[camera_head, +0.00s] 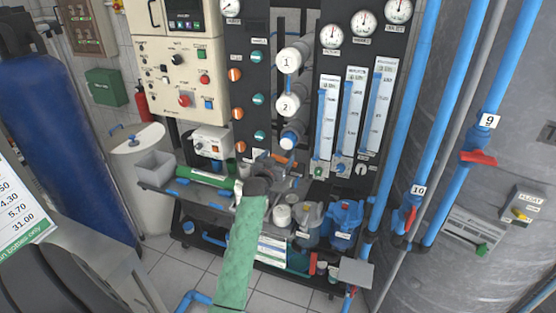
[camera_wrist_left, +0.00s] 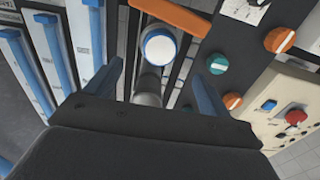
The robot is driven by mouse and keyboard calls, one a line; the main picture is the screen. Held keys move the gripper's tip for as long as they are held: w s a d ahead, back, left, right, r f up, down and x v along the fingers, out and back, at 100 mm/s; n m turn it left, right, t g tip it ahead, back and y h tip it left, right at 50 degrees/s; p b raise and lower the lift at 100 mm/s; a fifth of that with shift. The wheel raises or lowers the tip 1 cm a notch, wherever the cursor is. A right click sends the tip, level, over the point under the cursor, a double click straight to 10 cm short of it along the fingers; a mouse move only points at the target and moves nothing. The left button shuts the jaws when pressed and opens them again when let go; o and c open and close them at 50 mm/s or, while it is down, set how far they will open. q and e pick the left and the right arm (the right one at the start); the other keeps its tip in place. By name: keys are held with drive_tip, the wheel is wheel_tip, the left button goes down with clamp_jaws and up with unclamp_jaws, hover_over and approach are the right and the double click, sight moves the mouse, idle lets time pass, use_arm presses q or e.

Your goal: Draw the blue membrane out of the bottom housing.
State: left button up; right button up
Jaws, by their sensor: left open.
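The bottom housing (camera_head: 294,134) is a short pale cylinder on the black panel, below the white housings marked 1 and 2. The blue membrane (camera_head: 287,143) shows as a blue end at its mouth. In the left wrist view the membrane (camera_wrist_left: 161,47) looks like a white disc with a blue ring. My left gripper (camera_head: 258,186) is dark, on a green-sleeved arm, below and in front of the housing in the head view. In the wrist view its blue fingers (camera_wrist_left: 158,72) stand apart, with the disc beyond the gap between them. I see no contact. My right gripper is out of view.
Housing 1 (camera_head: 289,61) and housing 2 (camera_head: 287,104) sit above. Flow meters (camera_head: 352,112) stand to the right and a control box (camera_head: 180,75) to the left. A green cylinder (camera_head: 206,178) lies on the bench, and blue-topped pumps (camera_head: 345,217) crowd the lower frame.

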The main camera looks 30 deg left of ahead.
sight(287, 144)
use_arm(q)
drive_tip(key=shift+b+x, duration=0.95)
drive_tip(key=shift+x, duration=1.75)
drive_tip(key=shift+w+a, duration=0.2)
drive_tip(key=shift+w, duration=0.4)
drive_tip(key=shift+b+x, duration=0.4)
drive_tip(key=shift+x, duration=0.6)
drive_tip(key=shift+w+a, duration=0.2)
drive_tip(key=shift+w, duration=0.5)
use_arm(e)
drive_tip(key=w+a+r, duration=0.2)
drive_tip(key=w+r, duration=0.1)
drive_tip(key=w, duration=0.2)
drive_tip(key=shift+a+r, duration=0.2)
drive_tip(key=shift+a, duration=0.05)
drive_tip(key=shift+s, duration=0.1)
use_arm(q)
drive_tip(key=shift+c, duration=0.2)
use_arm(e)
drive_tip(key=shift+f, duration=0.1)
